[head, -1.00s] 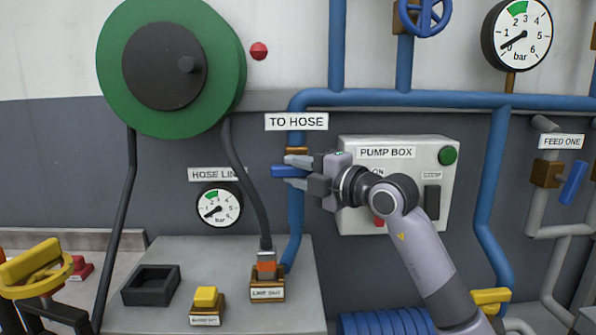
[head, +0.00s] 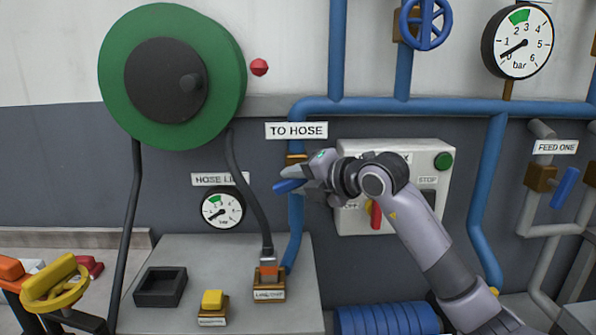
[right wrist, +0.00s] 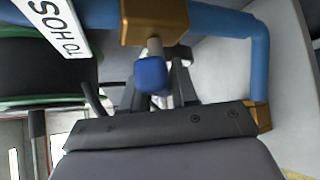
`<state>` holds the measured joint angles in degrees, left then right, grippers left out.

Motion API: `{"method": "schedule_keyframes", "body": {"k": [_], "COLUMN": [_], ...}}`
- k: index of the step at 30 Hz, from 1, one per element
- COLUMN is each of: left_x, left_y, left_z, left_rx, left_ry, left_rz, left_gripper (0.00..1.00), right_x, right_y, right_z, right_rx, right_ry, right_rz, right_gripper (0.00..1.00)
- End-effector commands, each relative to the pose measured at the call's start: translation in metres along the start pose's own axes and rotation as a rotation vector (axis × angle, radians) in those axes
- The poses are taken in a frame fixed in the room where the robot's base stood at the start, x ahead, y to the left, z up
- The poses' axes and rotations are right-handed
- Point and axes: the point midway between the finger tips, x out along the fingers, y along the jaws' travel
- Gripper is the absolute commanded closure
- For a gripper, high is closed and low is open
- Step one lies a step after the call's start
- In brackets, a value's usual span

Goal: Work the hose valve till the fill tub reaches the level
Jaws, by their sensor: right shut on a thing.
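The hose valve has a brass body (head: 296,159) on the blue pipe below the TO HOSE sign (head: 296,130). Its blue lever (head: 288,186) points left and slightly down. My right gripper (head: 290,180) is shut on the lever, tilted with it. The right wrist view shows the lever's blue end (right wrist: 151,75) between the fingers, below the brass body (right wrist: 154,20). The round hose line gauge (head: 222,208) has its needle at the low end. I cannot make out a fill tub or a level mark. My left gripper is not in view.
A grey pump box (head: 395,170) stands behind my right wrist, with a red handle (head: 376,214) and green button (head: 443,161). A green reel (head: 215,65) hangs upper left. A black open box (head: 160,287) and yellow button (head: 212,300) sit on the bench.

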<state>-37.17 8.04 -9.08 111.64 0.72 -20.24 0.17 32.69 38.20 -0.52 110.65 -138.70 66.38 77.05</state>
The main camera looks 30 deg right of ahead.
Motion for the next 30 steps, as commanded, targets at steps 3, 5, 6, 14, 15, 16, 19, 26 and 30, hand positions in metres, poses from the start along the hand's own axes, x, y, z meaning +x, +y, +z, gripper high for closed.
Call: {"method": "schedule_keyframes", "body": {"k": [3,5,6,14,15,16,19,26,30], "left_x": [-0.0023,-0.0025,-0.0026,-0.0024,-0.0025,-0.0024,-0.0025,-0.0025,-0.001], "left_y": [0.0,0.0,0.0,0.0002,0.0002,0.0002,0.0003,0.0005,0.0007], "left_z": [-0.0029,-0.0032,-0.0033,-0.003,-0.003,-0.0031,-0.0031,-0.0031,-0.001], "left_rx": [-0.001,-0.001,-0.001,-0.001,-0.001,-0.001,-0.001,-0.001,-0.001], "left_ry": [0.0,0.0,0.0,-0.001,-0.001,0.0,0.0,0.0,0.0], "left_rz": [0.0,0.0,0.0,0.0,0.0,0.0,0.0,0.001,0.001], "left_gripper": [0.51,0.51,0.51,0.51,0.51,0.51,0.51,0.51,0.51], "right_x": [-0.0002,0.0,0.0001,0.0003,0.0003,0.0003,0.0002,0.0,-0.0064], "right_y": [0.0006,0.0002,-0.0001,-0.0006,-0.0006,-0.0006,-0.0006,-0.0003,-0.0006], "right_z": [0.0,-0.0003,-0.0004,-0.0005,-0.0005,-0.0005,-0.0005,-0.0003,0.0002], "right_rx": [-0.019,-0.023,-0.025,-0.026,-0.026,-0.025,-0.025,-0.024,-0.025], "right_ry": [0.001,0.001,0.001,0.001,0.001,0.001,0.001,0.0,-0.002], "right_rz": [-0.018,-0.022,-0.024,-0.025,-0.025,-0.025,-0.025,-0.024,-0.022], "right_gripper": [1.0,1.0,1.0,1.0,1.0,1.0,0.51,0.51,0.51]}}
